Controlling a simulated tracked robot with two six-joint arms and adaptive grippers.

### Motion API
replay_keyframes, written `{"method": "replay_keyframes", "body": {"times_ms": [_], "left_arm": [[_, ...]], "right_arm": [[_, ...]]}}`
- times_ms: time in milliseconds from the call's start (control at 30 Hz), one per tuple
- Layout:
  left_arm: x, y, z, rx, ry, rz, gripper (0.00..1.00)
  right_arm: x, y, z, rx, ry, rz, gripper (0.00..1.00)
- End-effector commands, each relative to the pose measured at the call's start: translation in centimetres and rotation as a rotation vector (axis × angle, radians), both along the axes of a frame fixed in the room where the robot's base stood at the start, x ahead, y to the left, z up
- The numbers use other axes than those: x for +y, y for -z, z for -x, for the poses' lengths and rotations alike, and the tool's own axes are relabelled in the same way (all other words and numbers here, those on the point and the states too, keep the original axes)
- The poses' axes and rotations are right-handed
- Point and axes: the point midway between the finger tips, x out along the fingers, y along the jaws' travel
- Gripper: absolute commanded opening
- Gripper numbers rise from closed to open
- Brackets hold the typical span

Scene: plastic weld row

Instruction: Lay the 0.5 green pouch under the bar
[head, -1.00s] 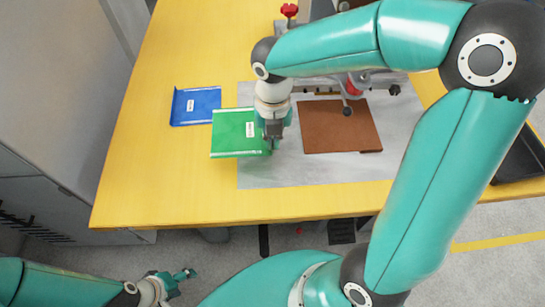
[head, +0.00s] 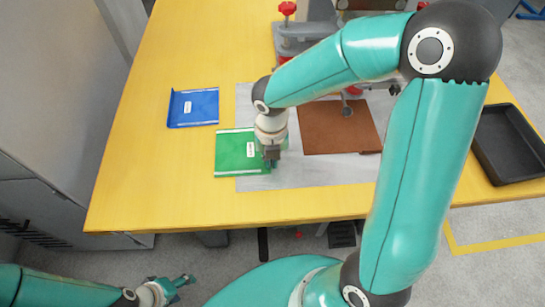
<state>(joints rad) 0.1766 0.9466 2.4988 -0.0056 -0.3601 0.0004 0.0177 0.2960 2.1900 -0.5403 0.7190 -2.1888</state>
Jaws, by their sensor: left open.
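The green pouch (head: 230,155) lies near the front left of the bench, its right part over the grey mat. It has pale strips along two edges and a white label too small to read. My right gripper (head: 271,163) is at its right edge, pointing down. The fingertips are small and partly hidden, so I cannot tell whether they grip it. The machine with the bar (head: 374,87) stands behind the brown pad; my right arm hides much of it. My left gripper (head: 178,281) is open and empty, low at the left, in front of the bench.
A blue pouch (head: 193,107) with a white label lies behind and left of the green one. The brown pad (head: 335,128) lies on the grey mat (head: 320,172). A black tray (head: 510,145) is at the right. The yellow bench (head: 150,190) is clear at front left.

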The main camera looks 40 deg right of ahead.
Motion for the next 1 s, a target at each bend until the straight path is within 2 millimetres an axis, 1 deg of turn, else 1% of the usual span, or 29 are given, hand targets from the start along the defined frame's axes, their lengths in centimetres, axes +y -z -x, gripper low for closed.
{"method": "replay_keyframes", "body": {"times_ms": [33,67,100,200,467,633,767,1000], "left_arm": [[0.0,0.2,0.0,0.0,0.0,0.0,0.61],[0.0,0.1,0.0,0.0,0.0,0.0,0.61],[0.0,0.1,0.0,0.0,0.0,0.0,0.61],[0.0,0.1,0.0,0.0,0.0,0.0,0.61],[0.0,0.1,0.0,0.0,0.0,0.0,0.61],[0.0,-0.2,0.0,0.0,0.0,0.0,0.61],[0.0,-0.7,0.0,0.0,0.0,0.0,0.61],[0.0,-1.6,0.0,0.0,0.0,0.0,0.61]], "right_arm": [[0.0,0.3,0.0,0.0,0.0,0.0,0.0],[0.0,0.2,0.0,0.0,0.0,0.0,0.09],[0.0,0.1,0.0,0.0,0.0,0.0,0.15],[0.0,0.1,0.0,0.0,0.0,0.0,0.31],[0.0,0.1,0.0,0.0,0.0,0.0,0.31],[0.0,-0.7,0.0,-0.001,0.0,0.001,0.31],[0.0,-2.6,-0.1,-0.004,0.001,0.001,0.31],[0.0,-7.5,-0.1,-0.004,0.001,0.0,0.31]]}}
